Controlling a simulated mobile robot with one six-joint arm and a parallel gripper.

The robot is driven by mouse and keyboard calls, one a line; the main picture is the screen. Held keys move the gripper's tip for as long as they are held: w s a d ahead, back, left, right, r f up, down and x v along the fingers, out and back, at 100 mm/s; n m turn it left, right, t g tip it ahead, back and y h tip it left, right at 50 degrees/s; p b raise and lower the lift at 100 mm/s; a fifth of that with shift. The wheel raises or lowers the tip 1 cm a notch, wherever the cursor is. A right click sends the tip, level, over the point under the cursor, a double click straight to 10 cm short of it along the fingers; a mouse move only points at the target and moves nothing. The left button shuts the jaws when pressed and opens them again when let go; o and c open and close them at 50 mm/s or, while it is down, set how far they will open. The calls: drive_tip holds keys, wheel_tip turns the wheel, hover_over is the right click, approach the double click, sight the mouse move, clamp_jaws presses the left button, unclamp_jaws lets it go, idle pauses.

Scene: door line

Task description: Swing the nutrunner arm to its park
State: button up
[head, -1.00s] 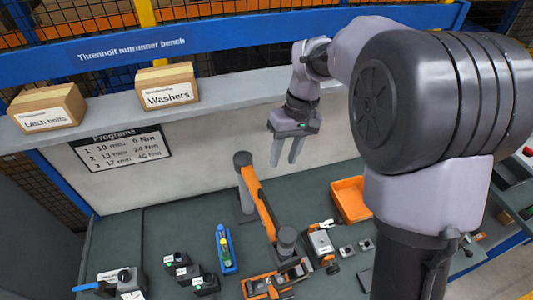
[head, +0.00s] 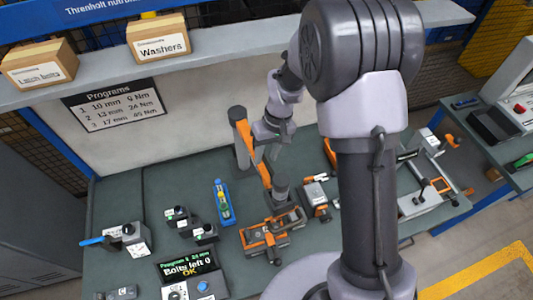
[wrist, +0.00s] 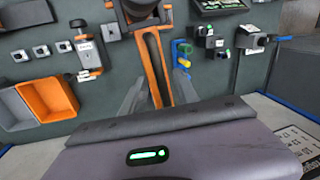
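The nutrunner arm has an orange slotted link (head: 257,161) running from a dark post (head: 238,125) at the back of the bench to a dark joint (head: 281,187) nearer the front. In the wrist view the orange link (wrist: 154,62) runs between my two fingers. My gripper (head: 262,152) is low at the link, near the post; it also shows in the wrist view (wrist: 158,92). It is open, with one finger on each side of the link. I cannot tell whether either finger touches it. The orange and black tool assembly (head: 265,237) lies at the arm's front end.
A display (head: 187,262) reads "Bolts left 0 OK". A blue holder (head: 222,201) and several small dark blocks (head: 178,217) stand left of the arm. An orange bin (wrist: 46,98) is beside it. The shelf (head: 215,58) with boxes overhangs behind.

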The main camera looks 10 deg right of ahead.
drive_tip(key=shift+s, duration=0.15)
drive_tip(key=shift+c, duration=0.3)
drive_tip(key=shift+s+r, duration=0.1)
drive_tip(key=c, duration=0.3)
clamp_jaws()
idle(0.5)
